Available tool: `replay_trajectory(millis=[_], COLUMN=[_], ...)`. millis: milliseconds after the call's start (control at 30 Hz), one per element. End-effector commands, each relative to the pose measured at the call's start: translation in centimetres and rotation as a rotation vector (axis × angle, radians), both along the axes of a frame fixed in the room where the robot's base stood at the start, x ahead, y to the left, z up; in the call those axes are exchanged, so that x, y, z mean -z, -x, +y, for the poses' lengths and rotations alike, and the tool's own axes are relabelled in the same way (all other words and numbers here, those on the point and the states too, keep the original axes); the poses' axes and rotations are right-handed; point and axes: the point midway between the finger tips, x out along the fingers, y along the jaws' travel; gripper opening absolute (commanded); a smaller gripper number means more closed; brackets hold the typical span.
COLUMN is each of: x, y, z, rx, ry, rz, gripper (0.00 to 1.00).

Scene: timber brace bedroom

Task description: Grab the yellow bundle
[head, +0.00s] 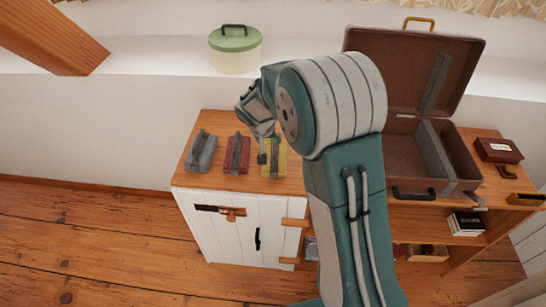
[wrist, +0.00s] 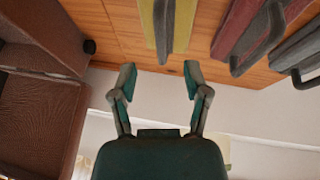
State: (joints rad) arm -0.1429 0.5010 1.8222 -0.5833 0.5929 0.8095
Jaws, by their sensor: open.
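The yellow bundle (head: 279,163) lies on the wooden cabinet top, rightmost in a row of three, partly hidden by my gripper in the head view. In the wrist view the yellow bundle (wrist: 150,22) is at the top, with a grey strap or handle along it. My gripper (wrist: 160,80) is open and empty, its two fingers spread apart. The bundle shows beyond the fingertips, roughly in line with the gap and not between them. In the head view my gripper (head: 263,152) hangs over the bundle's near-left side; the exact height gap cannot be told.
A red bundle (head: 237,155) and a grey bundle (head: 202,153) lie to the left of the yellow one. An open brown suitcase (head: 408,160) stands to the right. A green-lidded tin (head: 235,50) is on the ledge behind. A dark red box (head: 498,150) lies far right.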

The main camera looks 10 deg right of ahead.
Motion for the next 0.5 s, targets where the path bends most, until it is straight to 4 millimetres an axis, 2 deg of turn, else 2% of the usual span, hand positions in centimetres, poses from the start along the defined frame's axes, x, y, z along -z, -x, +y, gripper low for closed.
replay_trajectory(millis=[100,333,500], x=[2.0,3.8,6.0], y=[-0.6,-1.4,-2.5], z=[-0.4,-0.3,-1.3], rx=[0.001,-0.001,0.001], ry=[0.003,0.009,0.008], rz=[0.005,0.004,0.004], gripper=[0.61,0.61,0.61])
